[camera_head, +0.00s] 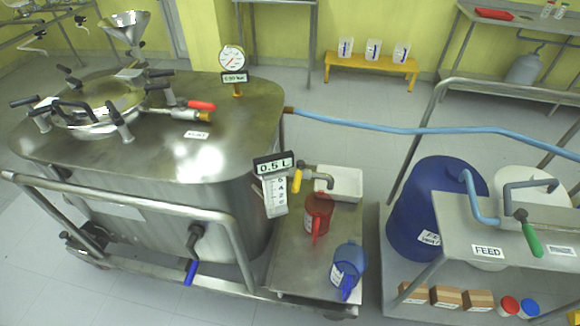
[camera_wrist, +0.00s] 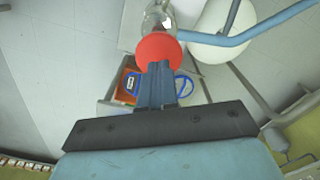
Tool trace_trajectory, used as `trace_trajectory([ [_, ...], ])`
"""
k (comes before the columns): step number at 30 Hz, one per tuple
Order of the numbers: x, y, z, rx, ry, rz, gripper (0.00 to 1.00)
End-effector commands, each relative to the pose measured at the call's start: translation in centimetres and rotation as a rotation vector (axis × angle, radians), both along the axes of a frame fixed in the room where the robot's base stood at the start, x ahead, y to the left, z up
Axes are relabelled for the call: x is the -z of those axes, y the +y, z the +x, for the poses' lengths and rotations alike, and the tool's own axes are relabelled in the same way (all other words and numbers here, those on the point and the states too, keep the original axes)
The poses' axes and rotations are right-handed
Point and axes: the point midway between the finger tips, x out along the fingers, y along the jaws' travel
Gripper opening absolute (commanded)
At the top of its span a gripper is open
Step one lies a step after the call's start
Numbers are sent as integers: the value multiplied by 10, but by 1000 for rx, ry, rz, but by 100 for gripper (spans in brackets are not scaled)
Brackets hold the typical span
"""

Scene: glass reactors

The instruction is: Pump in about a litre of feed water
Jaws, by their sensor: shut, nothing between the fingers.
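In the head view, a steel reactor tank (camera_head: 130,165) stands at left with a dial gauge (camera_head: 232,60) on its lid. A display (camera_head: 273,165) on it reads 0.5 L. A blue hose (camera_head: 400,129) runs from the tank to the right. The FEED label (camera_head: 487,251) is on a steel stand with a grey pipe and a green-handled lever (camera_head: 528,236). A blue drum (camera_head: 420,215) and a white drum (camera_head: 522,184) stand behind it. My gripper (camera_wrist: 157,70) shows only in the wrist view, shut and empty. A round red thing (camera_wrist: 158,48) lies just beyond its tips; contact is unclear.
Small boxes (camera_head: 445,296) and round lids stand under the feed stand. A yellow bench (camera_head: 370,69) is at the back. Open floor lies between.

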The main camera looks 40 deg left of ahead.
Motion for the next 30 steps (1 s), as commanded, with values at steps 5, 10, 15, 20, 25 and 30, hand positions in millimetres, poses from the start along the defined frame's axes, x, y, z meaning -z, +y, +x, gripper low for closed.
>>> trace_trajectory([
  [5, 8, 0, 0, 0, 1, 0, 0],
  [10, 19, 0, 0, 0, 1, 0, 0],
  [15, 31, 0, 0, 0, 2, 1, 0],
  [20, 43, 0, 0, 0, 2, 1, 0],
  [25, 54, 0, 0, 0, 3, 0, 0],
  [30, 66, 0, -1, 0, 3, 0, 0],
])
